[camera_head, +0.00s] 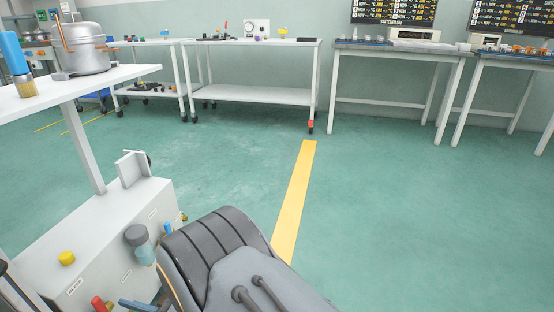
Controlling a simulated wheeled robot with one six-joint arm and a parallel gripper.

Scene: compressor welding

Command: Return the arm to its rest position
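My gripper is not in view, and no part that I can surely call my arm shows. I cannot tell how the arm is posed. A silver compressor (84,50) with copper tubes stands upright on a white table (75,87) at the upper left. Nothing is seen touching it except its base on the table.
A white cabinet (105,235) with knobs and a dark ribbed grey object (215,245) fill the lower left and centre. White benches (250,95) line the wall. The green floor (420,220) at right is clear.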

